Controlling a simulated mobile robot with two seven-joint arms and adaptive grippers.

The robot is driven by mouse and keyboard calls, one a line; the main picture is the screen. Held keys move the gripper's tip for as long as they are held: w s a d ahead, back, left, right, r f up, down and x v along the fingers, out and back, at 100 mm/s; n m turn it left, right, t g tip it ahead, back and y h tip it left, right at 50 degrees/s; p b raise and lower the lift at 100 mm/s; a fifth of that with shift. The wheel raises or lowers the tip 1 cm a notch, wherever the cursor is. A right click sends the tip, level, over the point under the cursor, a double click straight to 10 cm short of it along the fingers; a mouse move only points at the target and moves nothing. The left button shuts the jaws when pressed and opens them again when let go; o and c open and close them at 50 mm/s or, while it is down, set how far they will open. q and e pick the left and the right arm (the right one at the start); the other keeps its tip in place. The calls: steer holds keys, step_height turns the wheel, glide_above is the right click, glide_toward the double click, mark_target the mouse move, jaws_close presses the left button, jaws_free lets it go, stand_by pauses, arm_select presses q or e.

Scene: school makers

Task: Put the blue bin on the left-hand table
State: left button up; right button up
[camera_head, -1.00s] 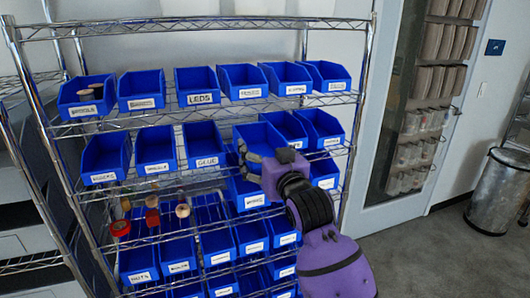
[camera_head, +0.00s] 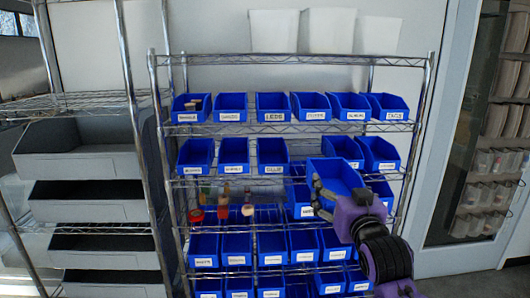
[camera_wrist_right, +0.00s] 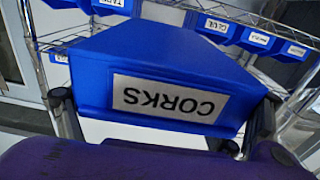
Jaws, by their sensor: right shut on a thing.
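My right gripper (camera_head: 327,197) is shut on a blue bin (camera_head: 337,173) in front of the wire rack. In the right wrist view the bin (camera_wrist_right: 170,75) fills the middle, its white label reading CORKS upside down, with dark fingers at both sides of it. The bin looks held out from the shelves, in front of other blue bins. What lies inside it cannot be made out. No left-hand table shows in the head view, and my left gripper is not in view.
The wire rack (camera_head: 290,130) carries rows of labelled blue bins and some red-capped items (camera_head: 223,212). Another rack with grey bins (camera_head: 85,200) stands to the left. A door (camera_head: 445,150) with hanging pockets is at the right.

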steer(key=r, duration=0.1)
steer(key=s+a+r, duration=0.1)
steer(key=r, duration=0.1)
steer(key=s+r, duration=0.1)
steer(key=shift+s+a+r, duration=0.15)
steer(key=shift+s+r, duration=0.05)
steer(key=s+f+h, duration=0.1)
steer(key=s+f, duration=1.9)
steer(key=shift+s+a+f+m, duration=0.15)
steer(key=shift+s+f+m, duration=0.05)
steer(key=shift+m, duration=0.1)
